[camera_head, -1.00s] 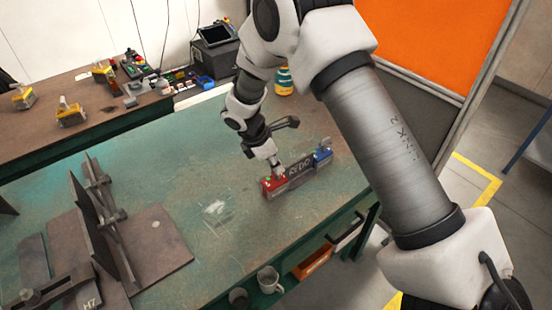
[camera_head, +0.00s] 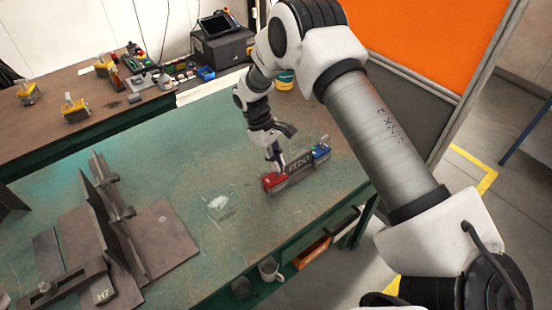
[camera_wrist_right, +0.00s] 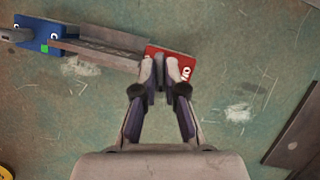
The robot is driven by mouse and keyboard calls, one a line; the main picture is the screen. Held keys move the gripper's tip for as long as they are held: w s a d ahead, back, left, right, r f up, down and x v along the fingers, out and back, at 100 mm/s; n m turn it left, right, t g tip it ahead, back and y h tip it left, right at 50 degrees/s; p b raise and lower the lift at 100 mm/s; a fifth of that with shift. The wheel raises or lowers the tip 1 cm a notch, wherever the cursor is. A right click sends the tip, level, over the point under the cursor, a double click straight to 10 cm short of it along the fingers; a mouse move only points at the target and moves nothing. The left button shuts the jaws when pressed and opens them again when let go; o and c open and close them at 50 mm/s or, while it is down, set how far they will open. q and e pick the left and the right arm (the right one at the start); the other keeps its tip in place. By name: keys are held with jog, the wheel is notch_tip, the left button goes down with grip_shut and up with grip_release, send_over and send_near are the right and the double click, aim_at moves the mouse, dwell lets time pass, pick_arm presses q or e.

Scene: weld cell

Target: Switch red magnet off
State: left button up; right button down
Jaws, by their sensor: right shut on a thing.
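The red magnet (camera_head: 270,184) sits on the green table at the left end of a dark steel bar (camera_head: 298,169). It also shows in the right wrist view (camera_wrist_right: 185,63), with a white marking on its top. My right gripper (camera_head: 278,170) comes down onto the red magnet from above. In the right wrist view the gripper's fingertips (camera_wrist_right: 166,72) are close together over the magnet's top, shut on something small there. The fingers hide the switch part. A blue magnet (camera_head: 321,150) sits at the bar's other end, also in the wrist view (camera_wrist_right: 38,34). My left gripper is not in view.
A steel fixture with upright plates (camera_head: 112,215) stands on the left of the table (camera_head: 200,155). Several yellow-and-grey clamps and small parts lie on the brown back bench (camera_head: 50,122). The table middle is clear.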

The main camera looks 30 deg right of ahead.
jog(key=shift+d+m+y, duration=0.1)
jog(key=shift+m+y, duration=0.5)
jog(key=shift+m, duration=1.1)
jog(key=shift+p, duration=0.3)
jog(key=c, duration=1.2)
grip_release()
jog(key=shift+c, duration=0.2)
jog(key=v, duration=1.2)
jog(key=shift+w+d, duration=0.2)
jog(key=shift+w, duration=0.05)
jog(key=shift+f, duration=0.15)
